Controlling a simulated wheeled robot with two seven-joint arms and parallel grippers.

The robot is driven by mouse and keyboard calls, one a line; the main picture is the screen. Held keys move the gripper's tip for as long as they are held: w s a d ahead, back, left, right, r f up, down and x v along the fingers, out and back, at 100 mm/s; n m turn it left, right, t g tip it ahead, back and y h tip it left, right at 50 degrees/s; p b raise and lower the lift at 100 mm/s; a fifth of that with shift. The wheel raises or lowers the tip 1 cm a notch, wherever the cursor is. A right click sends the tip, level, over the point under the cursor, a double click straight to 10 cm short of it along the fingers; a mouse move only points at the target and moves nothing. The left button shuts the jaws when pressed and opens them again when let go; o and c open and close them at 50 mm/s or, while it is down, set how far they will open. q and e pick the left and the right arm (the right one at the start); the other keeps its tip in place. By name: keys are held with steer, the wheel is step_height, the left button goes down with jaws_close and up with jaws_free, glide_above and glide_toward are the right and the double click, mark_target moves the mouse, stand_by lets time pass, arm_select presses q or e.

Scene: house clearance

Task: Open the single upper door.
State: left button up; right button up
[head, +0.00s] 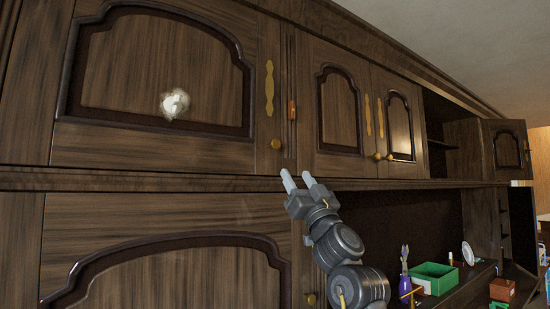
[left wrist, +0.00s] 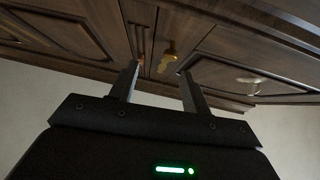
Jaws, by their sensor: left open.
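The single upper door (head: 160,140) is dark wood with an arched panel and fills the upper left of the head view. It is shut. A brass plate (head: 269,88) and a round brass knob (head: 276,144) sit at its right edge. My left gripper (head: 298,178) is open and empty, just below and right of that knob, apart from it in the picture. In the left wrist view the fingers (left wrist: 158,78) point up at the cabinet front, with brass fittings (left wrist: 168,58) showing between them. My right gripper is not in view.
Two shut upper doors (head: 340,110) with knobs stand to the right. Further right, an upper door (head: 508,148) hangs open. Below are a lower door (head: 180,270) and an open niche with a green box (head: 435,278), purple-handled tool (head: 405,278) and white dish (head: 467,253).

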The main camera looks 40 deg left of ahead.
mark_target(277, 145)
arm_select(q)
steer(key=a+r+g+p, duration=0.1)
steer(key=a+r+p, duration=0.1)
steer(key=r, duration=0.1)
steer(key=a+r+n+g+p, duration=0.1)
steer(key=a+r+p, duration=0.1)
steer(key=r, duration=0.1)
steer(key=a+r+y+p, duration=0.1)
steer(key=a+r+p, duration=0.1)
steer(key=r, duration=0.1)
steer(key=shift+w+a+r+n+g, duration=0.15)
steer(key=shift+a+r+n+g, duration=0.05)
steer(key=shift+a+n+g, duration=0.2)
steer(key=shift+w+a+r, duration=0.15)
steer(key=shift+a+r, duration=0.2)
steer(key=shift+a, duration=0.1)
steer(key=shift+c, duration=0.2)
jaws_close()
